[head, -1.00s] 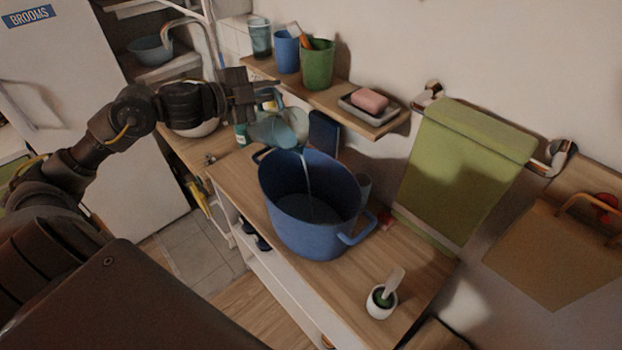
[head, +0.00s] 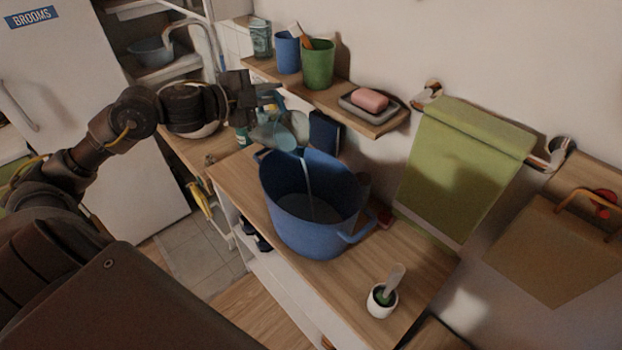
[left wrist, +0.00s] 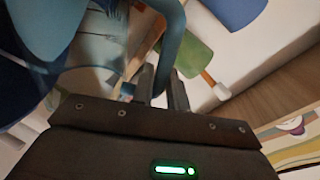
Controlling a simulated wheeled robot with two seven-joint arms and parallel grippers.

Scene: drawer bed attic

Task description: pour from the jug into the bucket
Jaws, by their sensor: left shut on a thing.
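The translucent blue-grey jug (head: 276,131) is tilted above the far rim of the blue bucket (head: 318,239). A thin stream of liquid falls from its lip into the bucket, where liquid lies at the bottom. The bucket stands upright on the wooden counter. My left gripper (head: 268,95) is shut on the jug's handle. In the left wrist view, the fingers (left wrist: 162,88) close around the blue handle, and the jug's body (left wrist: 95,40) fills the upper left. My right gripper is not in view.
The wooden counter (head: 420,262) holds a small white pot (head: 381,301) at its front right. A wall shelf (head: 372,125) above carries a green cup (head: 318,63), a blue cup (head: 287,52) and pink soap (head: 369,99). A green towel (head: 464,165) hangs at right.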

